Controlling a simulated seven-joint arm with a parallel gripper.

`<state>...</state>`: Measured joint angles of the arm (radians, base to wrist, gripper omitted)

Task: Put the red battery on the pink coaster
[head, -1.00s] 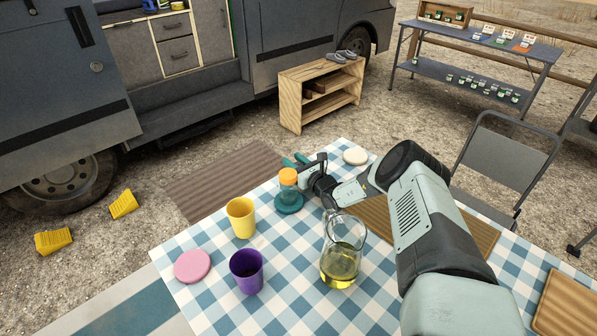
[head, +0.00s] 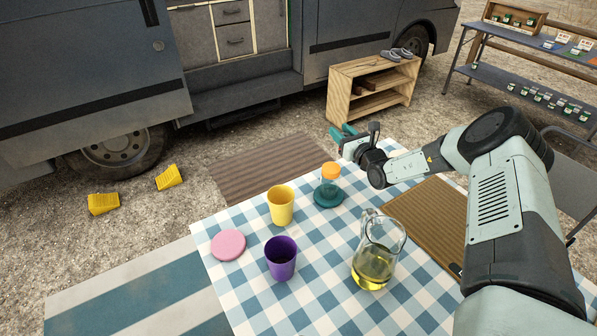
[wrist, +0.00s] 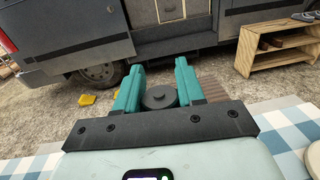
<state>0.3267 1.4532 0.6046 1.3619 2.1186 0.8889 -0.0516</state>
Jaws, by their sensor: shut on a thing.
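The pink coaster (head: 228,245) lies bare at the left of the checked table. My gripper (head: 345,133) is raised past the table's far edge, well away to the right of the coaster. In the wrist view my gripper's teal fingers (wrist: 158,78) are shut on a dark grey round thing (wrist: 160,97) with a small raised nub on top, like a battery's end.
A brown mat (head: 432,215) lies at right.

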